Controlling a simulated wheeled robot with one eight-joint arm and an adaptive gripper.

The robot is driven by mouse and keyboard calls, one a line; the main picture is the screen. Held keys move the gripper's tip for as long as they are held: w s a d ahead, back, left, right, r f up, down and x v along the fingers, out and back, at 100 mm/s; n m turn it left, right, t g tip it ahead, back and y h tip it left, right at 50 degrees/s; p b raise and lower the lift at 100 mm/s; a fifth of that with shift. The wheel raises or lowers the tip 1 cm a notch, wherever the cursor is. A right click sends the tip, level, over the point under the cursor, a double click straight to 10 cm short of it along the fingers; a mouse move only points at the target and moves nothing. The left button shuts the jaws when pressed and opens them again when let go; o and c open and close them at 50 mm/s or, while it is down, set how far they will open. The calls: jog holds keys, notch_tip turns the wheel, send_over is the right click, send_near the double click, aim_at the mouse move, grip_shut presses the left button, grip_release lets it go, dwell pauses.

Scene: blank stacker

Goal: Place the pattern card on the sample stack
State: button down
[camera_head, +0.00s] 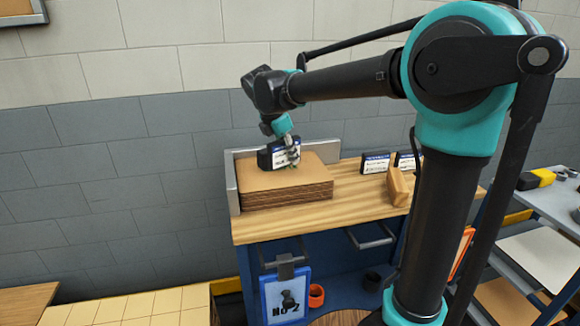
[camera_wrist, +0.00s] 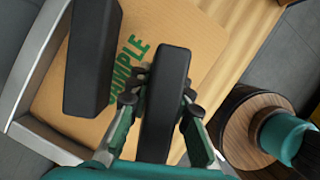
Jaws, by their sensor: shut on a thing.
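The sample stack (camera_head: 240,198) is a pile of brown sheets on the wooden bench top. Its top sheet (camera_wrist: 185,45) shows green lettering in the wrist view. My gripper (camera_head: 293,155) is over the stack, its fingers (camera_wrist: 160,98) shut on a dark upright card (camera_wrist: 165,75). In the head view this card appears with a white and blue label (camera_head: 284,158). A second dark block (camera_wrist: 92,50) stands to its left in the wrist view, apart from my fingers. I cannot tell whether the held card touches the stack.
A grey metal corner fence (camera_head: 232,185) borders the stack at left and back. Two labelled cards (camera_head: 375,164) and a wooden block (camera_head: 397,187) stand on the bench top (camera_head: 345,212) to the right. A shelf cart (camera_head: 555,205) is at far right.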

aim_at(280, 142)
jog(key=shift+f, duration=2)
jog(key=shift+f, duration=0.15)
jog(key=c, duration=1.4)
grip_release()
jog(key=shift+o, duration=0.2)
jog(key=v, duration=1.2)
jog(key=shift+r, duration=0.2)
